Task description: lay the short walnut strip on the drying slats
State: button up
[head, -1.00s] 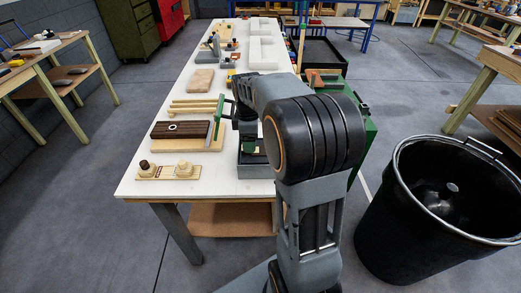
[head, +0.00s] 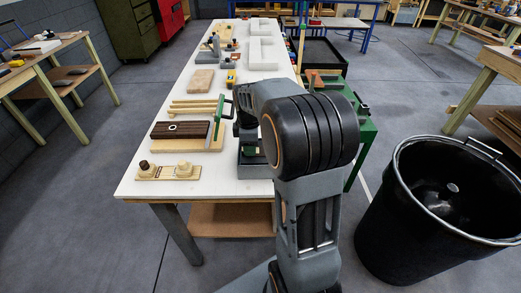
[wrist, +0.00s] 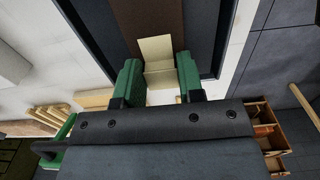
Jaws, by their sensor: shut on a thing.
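In the wrist view my gripper (wrist: 159,78) has green fingers closed on a pale tab (wrist: 157,50). The tab lies at the near end of a dark brown strip (wrist: 155,14), which looks like the short walnut strip; its far end is cut off by the frame. The strip is over a dark, raised-edged tray or bed (wrist: 219,40); whether it touches the bed is unclear. The drying slats (head: 192,104) are several pale bars on the table in the head view, and show at the lower left of the wrist view (wrist: 47,117).
Beside the slats a dark ribbed block (head: 178,130) lies on a pale board with a green-handled tool (head: 220,112). A small board with two knobs (head: 168,172) sits at the table's near edge. A black bin (head: 430,240) stands at right.

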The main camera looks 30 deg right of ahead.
jog(key=c, duration=0.4)
jog(key=shift+o, duration=0.2)
